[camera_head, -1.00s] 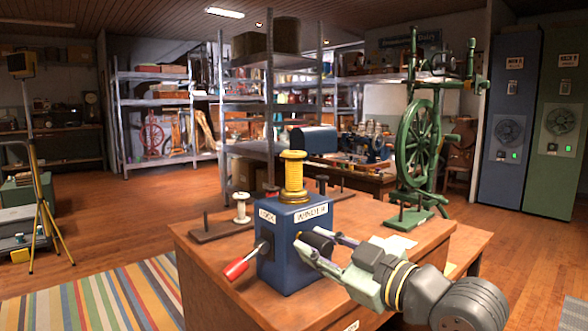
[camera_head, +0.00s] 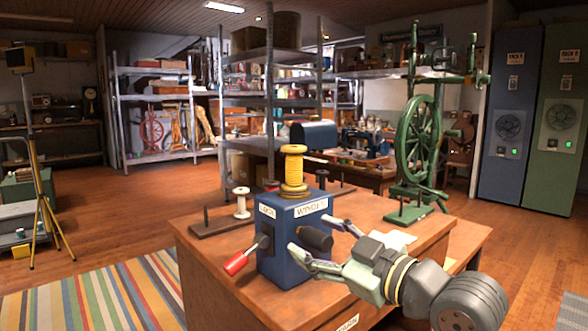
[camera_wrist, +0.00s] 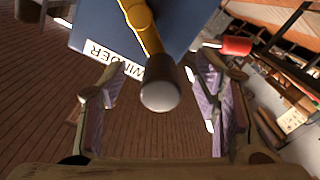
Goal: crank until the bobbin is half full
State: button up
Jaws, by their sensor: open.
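The blue winder box (camera_head: 283,275) stands on the wooden bench, with a "WINDER" label on its face. A yellow bobbin (camera_head: 293,165) stands upright on its top; its middle looks narrower than its ends. The black crank knob (camera_head: 317,239) sticks out from the front, and the wrist view shows the knob (camera_wrist: 160,92) end-on, on a brass crank arm (camera_wrist: 143,28). My gripper (camera_head: 323,243) is open, one finger on each side of the knob. In the wrist view the gripper's fingers (camera_wrist: 159,80) stand clear of it. A red-handled lever (camera_head: 238,262) is on the box's left side.
A white spool (camera_head: 241,203) stands on a dark pegged rack (camera_head: 215,227) behind the winder. A green spinning wheel (camera_head: 416,150) rises at the bench's back right. Pale paper (camera_head: 397,240) lies behind my gripper. A striped rug (camera_head: 90,295) covers the floor at left.

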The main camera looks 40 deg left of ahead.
jog(key=shift+d, duration=0.1)
jog(key=d, duration=0.8)
jog(key=shift+s+d, duration=0.4)
dwell(0.6)
